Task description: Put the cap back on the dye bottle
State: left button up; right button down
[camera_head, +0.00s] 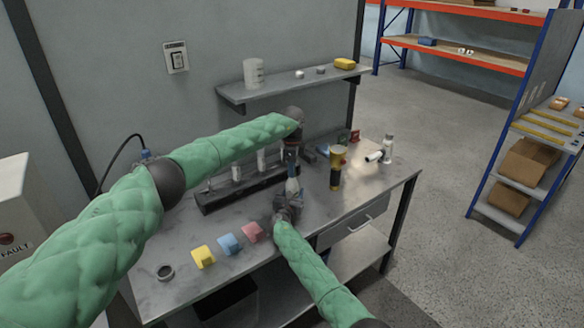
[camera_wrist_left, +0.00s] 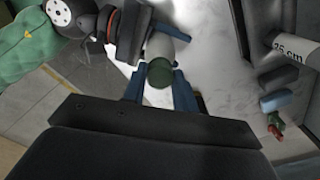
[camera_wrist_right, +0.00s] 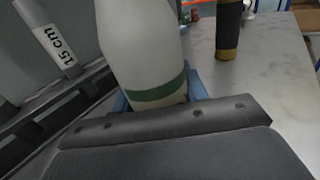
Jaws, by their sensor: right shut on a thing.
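The pale dye bottle (camera_wrist_right: 145,45) has a green band near its lower end and stands between the blue fingers of my right gripper (camera_wrist_right: 158,98), which is shut on it. In the head view the right gripper (camera_head: 288,203) holds it above the front of the bench. A dark green round cap (camera_wrist_left: 160,72) is in line with the bottle's top (camera_wrist_left: 166,47) in the left wrist view. My left gripper (camera_wrist_left: 160,85) has its blue fingers apart on either side of the cap. In the head view the left gripper (camera_head: 291,155) is directly above the bottle. Whether the cap touches the bottle is unclear.
A dark rack (camera_head: 250,190) with upright tubes stands behind. A yellow-black object (camera_head: 337,168) and a white bottle (camera_head: 388,148) stand to the right. Yellow (camera_head: 203,257), blue (camera_head: 229,244) and pink (camera_head: 252,232) blocks and a dark ring (camera_head: 165,272) lie at the front left.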

pick_arm(q)
grip_shut()
